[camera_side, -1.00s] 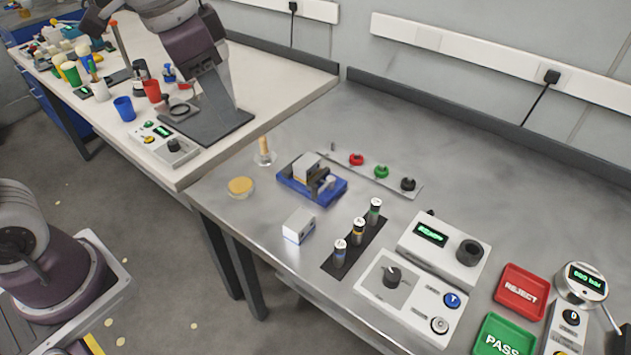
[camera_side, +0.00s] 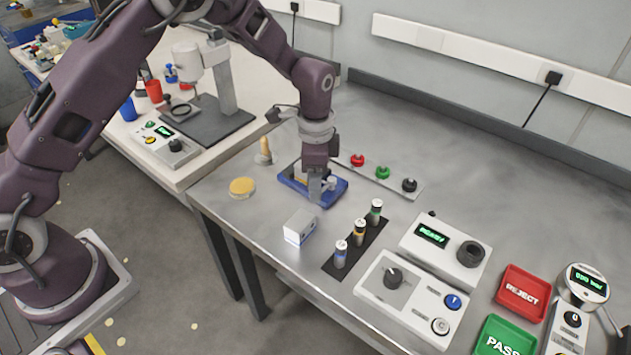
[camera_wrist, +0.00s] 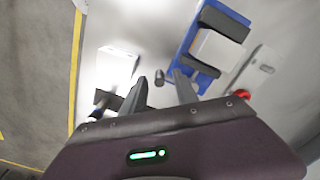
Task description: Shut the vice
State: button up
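The vice (camera_side: 334,190) has a blue base and stands on the grey bench, partly hidden behind my gripper in the side view. In the wrist view the vice (camera_wrist: 183,48) shows two dark jaws with a light grey block (camera_wrist: 216,49) between them. My gripper (camera_side: 316,200) points down at the near right end of the vice. In the wrist view my gripper (camera_wrist: 158,88) has its two fingers apart. A small dark rod end (camera_wrist: 159,76) shows between the fingertips. I cannot tell whether the fingers touch it.
A white box (camera_side: 299,227) stands in front of the vice. A strip with red, green and black knobs (camera_side: 382,173) lies behind. A yellow round dish (camera_side: 242,187) is at left.

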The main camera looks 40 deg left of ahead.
jog(key=shift+c, duration=0.3)
grip_shut()
jog(key=shift+d, duration=0.1)
jog(key=d+n, duration=0.1)
jog(key=n, duration=0.1)
jog(key=d+n, duration=0.1)
jog(key=n, duration=0.1)
jog(key=shift+w, duration=0.2)
jog(key=n, duration=0.1)
jog(key=d+n, duration=0.1)
jog(key=shift+w+d+n, duration=0.15)
jog(key=shift+w+n, duration=0.15)
jog(key=n, duration=0.1)
jog(key=w+d+n, duration=0.1)
jog(key=shift+n, duration=0.4)
jog(key=n, duration=0.1)
jog(key=w+d+n, duration=0.1)
jog(key=shift+n, duration=0.3)
jog(key=shift+w+d+n, duration=0.15)
jog(key=shift+w+n, duration=0.4)
jog(key=shift+n, duration=0.45)
jog(key=shift+w+d+n, duration=0.15)
jog(key=shift+w+n, duration=0.35)
jog(key=shift+n, duration=0.5)
